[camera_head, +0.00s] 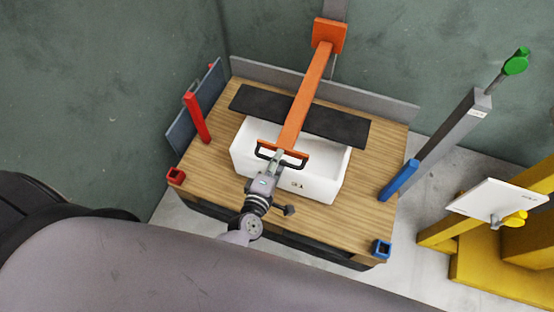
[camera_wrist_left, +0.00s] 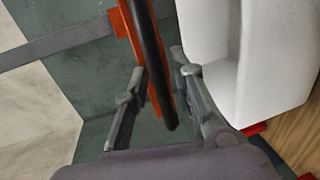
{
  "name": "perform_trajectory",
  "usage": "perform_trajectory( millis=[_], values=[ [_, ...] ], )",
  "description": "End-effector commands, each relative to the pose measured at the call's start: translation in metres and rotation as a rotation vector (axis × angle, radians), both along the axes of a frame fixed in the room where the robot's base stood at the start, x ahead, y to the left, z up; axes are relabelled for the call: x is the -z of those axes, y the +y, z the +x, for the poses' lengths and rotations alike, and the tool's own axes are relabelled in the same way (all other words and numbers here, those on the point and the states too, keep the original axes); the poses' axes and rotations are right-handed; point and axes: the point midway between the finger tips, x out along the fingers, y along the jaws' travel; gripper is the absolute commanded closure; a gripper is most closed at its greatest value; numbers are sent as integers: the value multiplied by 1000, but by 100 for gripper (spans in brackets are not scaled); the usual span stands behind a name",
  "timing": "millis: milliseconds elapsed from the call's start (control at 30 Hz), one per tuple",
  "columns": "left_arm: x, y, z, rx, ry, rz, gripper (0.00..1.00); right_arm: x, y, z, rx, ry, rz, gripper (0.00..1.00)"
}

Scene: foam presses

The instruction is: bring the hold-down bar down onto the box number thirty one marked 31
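The orange hold-down bar (camera_head: 308,92) reaches forward from its orange block over the white box (camera_head: 322,188). A black handle (camera_head: 294,160) hangs at its front end. The box stands on the wooden table; the small mark on its front is too small to read. My left gripper (camera_head: 274,161) is at the left part of the handle, over the box's front. In the left wrist view, the black handle (camera_wrist_left: 152,65) runs between the open fingers (camera_wrist_left: 158,105), with a gap on each side. The white box (camera_wrist_left: 275,70) is to their right. My right gripper is not shown.
A red post (camera_head: 196,118) stands left on the table (camera_head: 215,178). A grey lever with a blue sleeve (camera_head: 399,181) is at right. Yellow equipment (camera_head: 495,255) with a white plate stands farther right.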

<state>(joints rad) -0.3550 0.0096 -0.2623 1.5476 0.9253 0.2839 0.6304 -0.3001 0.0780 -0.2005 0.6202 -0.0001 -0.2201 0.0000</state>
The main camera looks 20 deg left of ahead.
Motion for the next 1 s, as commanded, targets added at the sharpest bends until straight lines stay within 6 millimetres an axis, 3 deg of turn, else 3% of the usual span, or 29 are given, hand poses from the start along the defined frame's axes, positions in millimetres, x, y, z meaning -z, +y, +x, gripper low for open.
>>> perform_trajectory(
  millis=[467,1000],
  values=[
    [-2,1,-6,-1,-2,0,69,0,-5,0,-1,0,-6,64],
    [-22,4,-104,-1,0,0,69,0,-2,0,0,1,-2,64]
  ],
)
